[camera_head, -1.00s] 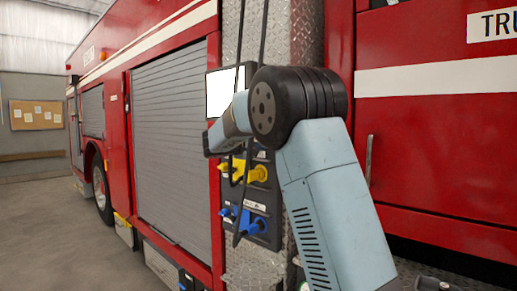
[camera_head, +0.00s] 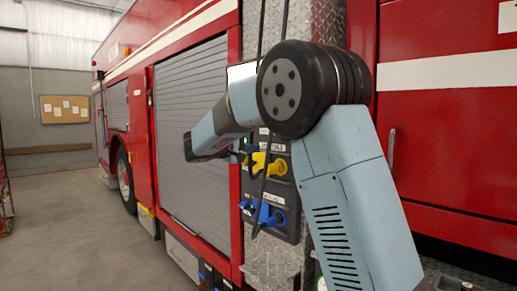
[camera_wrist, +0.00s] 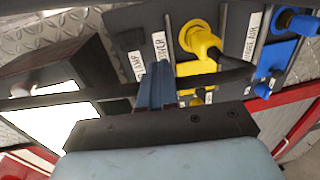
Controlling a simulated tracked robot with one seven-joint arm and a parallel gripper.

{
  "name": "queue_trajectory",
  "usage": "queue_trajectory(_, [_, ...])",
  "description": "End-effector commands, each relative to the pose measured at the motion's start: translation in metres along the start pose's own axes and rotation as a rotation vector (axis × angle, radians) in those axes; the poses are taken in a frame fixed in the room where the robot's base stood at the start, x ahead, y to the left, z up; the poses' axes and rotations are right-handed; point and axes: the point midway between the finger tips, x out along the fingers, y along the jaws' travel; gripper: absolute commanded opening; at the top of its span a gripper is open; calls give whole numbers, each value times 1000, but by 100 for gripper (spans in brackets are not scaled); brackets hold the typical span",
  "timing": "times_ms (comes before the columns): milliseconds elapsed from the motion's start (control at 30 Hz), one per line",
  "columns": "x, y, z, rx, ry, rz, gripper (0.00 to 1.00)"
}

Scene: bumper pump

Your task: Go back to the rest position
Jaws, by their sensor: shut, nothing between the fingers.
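My gripper shows in the wrist view (camera_wrist: 157,85) with its two blue-grey fingers together and nothing between them. It points toward a dark pump panel (camera_wrist: 222,55) on the fire truck. In the head view my arm reaches in front of the panel (camera_head: 285,222), and its end points left, with the fingers hard to make out there. The panel carries a yellow handle and plug (camera_head: 275,164) and a blue one (camera_head: 268,213). A black cable runs across the panel close to my fingers in the wrist view; I cannot tell whether they touch.
The red fire truck (camera_head: 440,130) fills the right and middle, with a grey roller shutter (camera_head: 205,190). A white screen (camera_head: 240,72) is partly hidden behind my arm. Open concrete floor (camera_head: 70,230) lies at the left. A cork board (camera_head: 63,110) hangs on the far wall.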

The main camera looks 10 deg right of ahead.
Motion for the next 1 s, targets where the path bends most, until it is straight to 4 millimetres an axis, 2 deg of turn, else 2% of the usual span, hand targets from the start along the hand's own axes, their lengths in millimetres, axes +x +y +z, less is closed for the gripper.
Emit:
queue_trajectory(367, [-2, 0, 0, 0, -1, -1, 0])
queue_trajectory(467, [2, 0, 8, 3, -7, -19, 0])
queue_trajectory(567, [10, 0, 30, 13, -25, -74, 0])
queue_trajectory(800, [26, -13, 118, 68, -78, -313, 0])
queue_trajectory(1000, [22, -31, 190, 136, -104, -511, 0])
